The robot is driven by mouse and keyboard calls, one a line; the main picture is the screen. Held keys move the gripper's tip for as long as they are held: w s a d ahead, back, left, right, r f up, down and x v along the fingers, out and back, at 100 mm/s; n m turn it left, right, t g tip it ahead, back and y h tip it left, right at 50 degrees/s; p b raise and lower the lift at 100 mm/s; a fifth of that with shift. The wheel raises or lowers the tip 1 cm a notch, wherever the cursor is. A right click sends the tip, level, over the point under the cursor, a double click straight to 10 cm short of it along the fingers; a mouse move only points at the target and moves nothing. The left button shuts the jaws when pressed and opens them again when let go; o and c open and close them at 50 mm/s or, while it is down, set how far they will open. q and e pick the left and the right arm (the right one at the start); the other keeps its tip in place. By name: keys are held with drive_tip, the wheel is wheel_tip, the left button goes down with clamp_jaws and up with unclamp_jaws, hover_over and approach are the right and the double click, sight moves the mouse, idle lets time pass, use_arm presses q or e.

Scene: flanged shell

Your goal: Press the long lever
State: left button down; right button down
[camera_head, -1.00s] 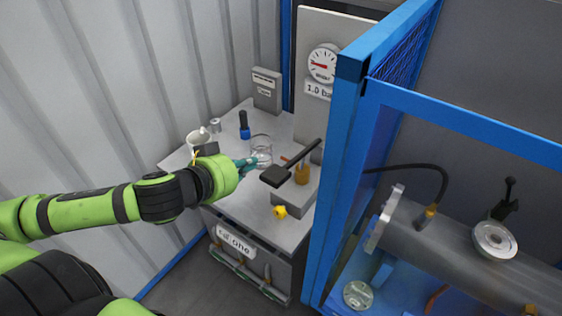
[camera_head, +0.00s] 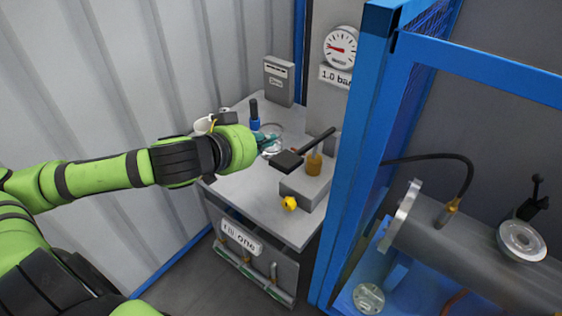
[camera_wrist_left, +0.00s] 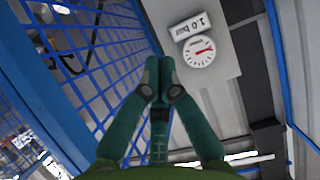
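The long lever (camera_head: 318,139) is a black bar with a flat dark pad (camera_head: 286,161) at its near left end. It slopes up to the right above an orange post (camera_head: 314,163) on a grey block (camera_head: 304,189). My left gripper (camera_head: 272,141) has teal fingers and shows just left of and behind the pad in the head view, apart from it in the picture. In the left wrist view the two fingertips (camera_wrist_left: 160,78) meet with nothing seen between them. The lever does not show there. My right gripper is in neither view.
A glass beaker (camera_head: 271,132) stands by my left fingers, partly covered by them. A blue-and-black bottle (camera_head: 254,116) and a white mug (camera_head: 203,125) stand on the table (camera_head: 250,197). A yellow knob (camera_head: 289,203) sits before the block. A blue frame post (camera_head: 362,150) rises on the right.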

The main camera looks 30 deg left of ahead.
use_arm(q)
drive_tip(key=shift+b+x, duration=0.9)
drive_tip(key=shift+b, duration=0.85)
drive_tip(key=p, duration=0.3)
hover_over(281, 160)
drive_tip(key=shift+w+d+f, duration=0.1)
drive_tip(key=shift+w+f, duration=0.15)
drive_tip(key=shift+f, duration=0.2)
drive_tip(key=shift+w+d+f, duration=0.1)
drive_tip(key=shift+w+f, duration=0.1)
drive_tip(key=shift+f, duration=0.25)
drive_tip(key=f, duration=0.2)
drive_tip(key=shift+s+a+f, duration=0.15)
drive_tip(key=shift+s+f, duration=0.15)
drive_tip(key=shift+f, duration=0.05)
drive_tip(key=shift+s+f, duration=0.25)
drive_tip(key=shift+f, duration=0.45)
drive_tip(key=shift+f, duration=0.1)
